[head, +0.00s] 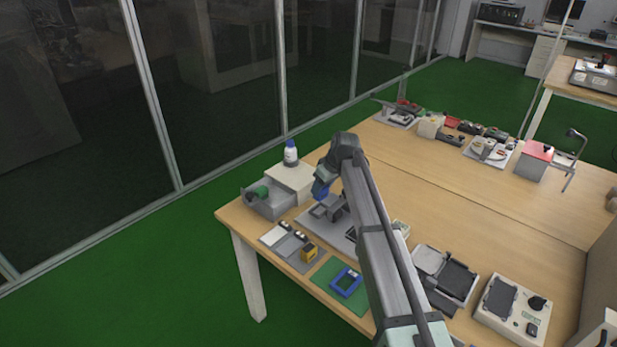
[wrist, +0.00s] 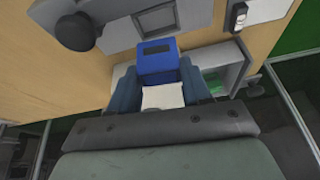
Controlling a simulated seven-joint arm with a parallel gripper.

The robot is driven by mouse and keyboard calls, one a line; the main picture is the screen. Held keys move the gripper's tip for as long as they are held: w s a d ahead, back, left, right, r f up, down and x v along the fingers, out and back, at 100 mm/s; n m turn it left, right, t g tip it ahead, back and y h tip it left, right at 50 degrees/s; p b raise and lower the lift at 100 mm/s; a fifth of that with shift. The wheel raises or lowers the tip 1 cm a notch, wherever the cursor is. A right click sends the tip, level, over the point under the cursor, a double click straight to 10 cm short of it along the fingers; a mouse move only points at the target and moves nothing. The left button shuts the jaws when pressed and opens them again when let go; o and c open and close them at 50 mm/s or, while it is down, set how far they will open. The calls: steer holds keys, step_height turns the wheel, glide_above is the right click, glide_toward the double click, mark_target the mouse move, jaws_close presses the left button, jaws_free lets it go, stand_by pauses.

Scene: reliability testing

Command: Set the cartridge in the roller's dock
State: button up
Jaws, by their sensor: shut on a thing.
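My gripper shows in the wrist view (wrist: 159,88), its two blue-grey fingers closed on the sides of a blue cartridge (wrist: 158,58). The cartridge has a dark slot on its far face, and a white patch shows between the fingers. In the head view the cartridge (head: 320,191) hangs below the gripper, above the table's far-left part. A grey device (head: 325,208) stands just below it. In the wrist view a grey device with a black knob and a dark rectangular recess (wrist: 156,20) lies just beyond the cartridge; I take this as the roller's dock. The cartridge looks apart from it.
A grey bin (head: 272,208) with a green item and a white box (head: 292,180) with a bottle (head: 290,153) stand left of the gripper. A tray (head: 283,246) with a yellow block and a green mat (head: 327,275) with a blue frame (head: 346,282) lie nearer.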

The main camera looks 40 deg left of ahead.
mark_target(323, 197)
steer(key=shift+s+n, duration=0.25)
steer(key=shift+n, duration=0.35)
steer(key=shift+f, duration=0.15)
steer(key=shift+f, duration=2)
steer(key=shift+f, duration=0.95)
stand_by(0.6)
steer(key=o, duration=1.1)
steer(key=shift+r, duration=0.15)
steer(key=shift+r, duration=2.85)
